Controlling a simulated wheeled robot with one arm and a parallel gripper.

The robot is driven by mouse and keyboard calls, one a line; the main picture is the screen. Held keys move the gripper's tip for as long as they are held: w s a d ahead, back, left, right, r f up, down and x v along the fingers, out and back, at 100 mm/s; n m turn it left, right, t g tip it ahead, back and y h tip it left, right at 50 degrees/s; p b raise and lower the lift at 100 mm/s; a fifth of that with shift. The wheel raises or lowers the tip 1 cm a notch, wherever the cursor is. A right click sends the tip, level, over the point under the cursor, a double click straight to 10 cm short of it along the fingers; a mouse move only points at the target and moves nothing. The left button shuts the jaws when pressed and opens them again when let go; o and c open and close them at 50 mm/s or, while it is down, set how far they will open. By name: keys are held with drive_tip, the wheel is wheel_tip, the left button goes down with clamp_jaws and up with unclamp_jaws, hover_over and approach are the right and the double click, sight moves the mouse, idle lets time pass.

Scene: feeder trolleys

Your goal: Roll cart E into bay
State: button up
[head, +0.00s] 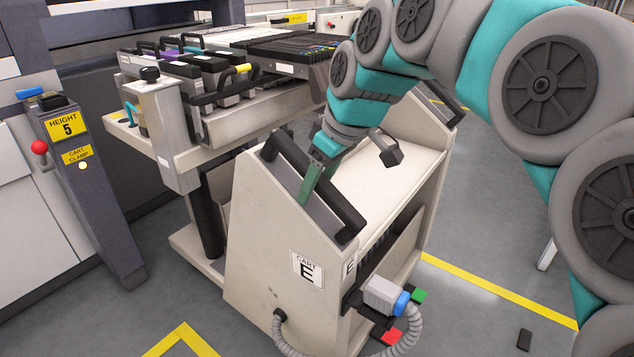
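Cart E (262,235) is a cream trolley with slanted sides, an "E" label on its side and a black handle bar (335,200) on top. A feeder bed (190,150) extends from its far side towards the machine. My gripper (312,182) is at the handle bar, with a green finger against or just beside it. The other finger is not clearly visible, so I cannot tell whether it is closed on the bar. The bay (130,165) appears as a dark opening in the machine at left, partly hidden behind the feeder bed.
A grey post (85,185) marked "HEIGHT 5" and "CART CLAMP" stands at left, with a red-knobbed lever (40,147). A connector (385,295) with a grey hose (405,335) hangs at the cart's near end. Yellow floor lines (500,292) and a small dark object (524,339) lie at right.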

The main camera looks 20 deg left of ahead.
clamp_jaws()
idle(1.1)
